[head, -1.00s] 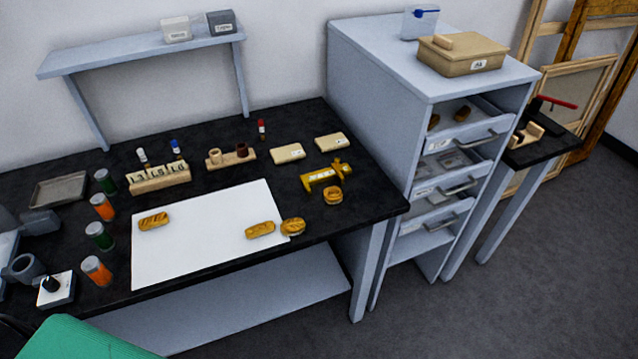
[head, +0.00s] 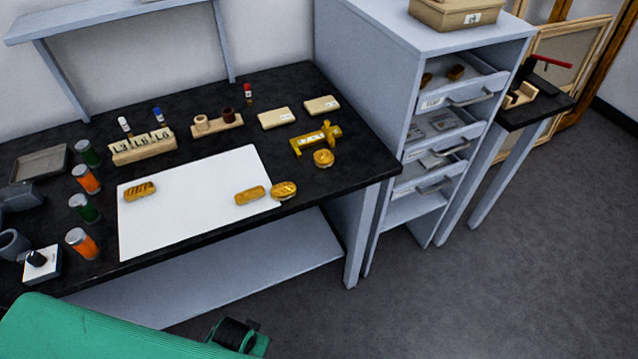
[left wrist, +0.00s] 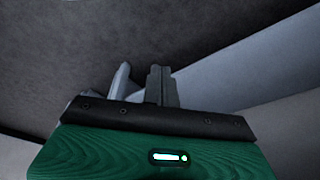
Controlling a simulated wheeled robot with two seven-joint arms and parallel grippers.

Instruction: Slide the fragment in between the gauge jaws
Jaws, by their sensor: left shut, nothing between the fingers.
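The yellow gauge (head: 316,137) lies toward the right end of the black bench; the gap of its jaws is too small to make out. Gilt fragments lie near it: one at the left of the white sheet (head: 140,190), one near the sheet's right side (head: 250,195), a rounder one at the sheet's edge (head: 283,191), and a round one just below the gauge (head: 324,158). I cannot tell which is the task's fragment. In the left wrist view my left gripper (left wrist: 146,85) is shut and empty, away from these pieces. My right gripper is out of view.
The white sheet (head: 190,222) covers the bench front. Orange and green jars (head: 82,242) stand at its left. A labelled block (head: 142,146), a wooden holder (head: 217,124) and two pale boxes (head: 276,118) stand behind. A drawer cabinet (head: 388,75) stands right of the bench.

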